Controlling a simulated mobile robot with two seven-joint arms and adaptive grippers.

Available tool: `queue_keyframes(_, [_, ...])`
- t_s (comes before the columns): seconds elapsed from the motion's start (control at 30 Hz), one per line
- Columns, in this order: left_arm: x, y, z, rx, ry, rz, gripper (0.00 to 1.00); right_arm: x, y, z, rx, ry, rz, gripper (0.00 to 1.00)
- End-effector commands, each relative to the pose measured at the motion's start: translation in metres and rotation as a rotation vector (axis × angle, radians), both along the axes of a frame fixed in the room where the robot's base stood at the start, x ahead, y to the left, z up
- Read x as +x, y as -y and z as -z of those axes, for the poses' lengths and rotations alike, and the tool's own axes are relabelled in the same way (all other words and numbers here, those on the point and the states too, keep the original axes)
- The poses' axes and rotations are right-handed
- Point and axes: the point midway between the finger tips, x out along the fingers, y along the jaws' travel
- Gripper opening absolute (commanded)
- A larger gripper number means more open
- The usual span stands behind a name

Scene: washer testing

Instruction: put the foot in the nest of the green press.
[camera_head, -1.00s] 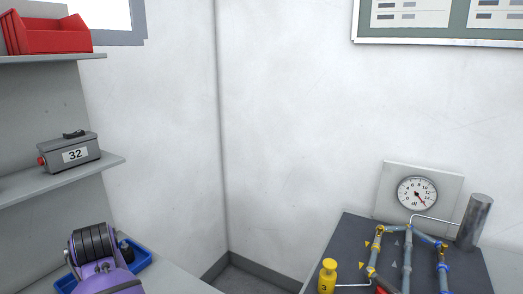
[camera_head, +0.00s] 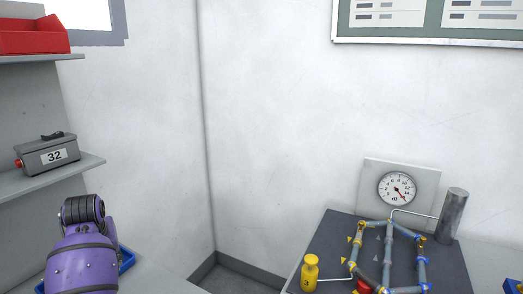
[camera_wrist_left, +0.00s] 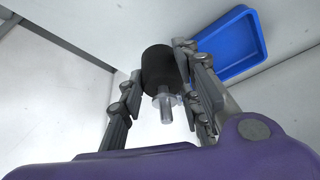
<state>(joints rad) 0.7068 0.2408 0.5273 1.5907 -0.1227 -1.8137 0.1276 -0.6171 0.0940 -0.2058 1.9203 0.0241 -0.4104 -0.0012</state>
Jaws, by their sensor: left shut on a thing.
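The foot (camera_wrist_left: 158,68) is a black cylinder with a metal stud (camera_wrist_left: 166,105), seen in the left wrist view. My left gripper (camera_wrist_left: 160,72) is shut on the foot's black body, one finger on each side. The stud points toward the wrist camera. In the head view my purple left arm is at the lower left, but the gripper and foot are hidden there. The green press and its nest are in neither view. My right gripper is not in view.
A blue tray (camera_wrist_left: 261,41) lies beside the held foot in the wrist view; its edge (camera_head: 127,260) shows behind my arm. A grey box marked 32 (camera_head: 38,155) and a red bin (camera_head: 33,38) sit on shelves. A yellow bottle (camera_head: 311,274) and pipework with a gauge (camera_head: 397,188) stand right.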

Motion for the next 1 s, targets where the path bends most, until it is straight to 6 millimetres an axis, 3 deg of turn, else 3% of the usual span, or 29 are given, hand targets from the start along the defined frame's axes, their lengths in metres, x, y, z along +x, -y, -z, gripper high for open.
queue_keyframes(0.2, [0.004, -0.045, -0.01, 0.003, -0.001, -0.006, 0.03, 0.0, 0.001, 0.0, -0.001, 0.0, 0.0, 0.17])
queue_keyframes(0.5, [-0.003, -0.087, -0.022, 0.003, 0.0, -0.039, 0.03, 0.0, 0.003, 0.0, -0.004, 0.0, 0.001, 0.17])
queue_keyframes(0.77, [0.001, -0.062, 0.004, 0.003, -0.002, -0.042, 0.03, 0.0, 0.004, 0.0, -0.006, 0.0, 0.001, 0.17])
queue_keyframes(1.0, [0.006, -0.021, 0.033, 0.004, -0.002, -0.06, 0.03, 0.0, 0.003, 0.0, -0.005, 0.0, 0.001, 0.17])
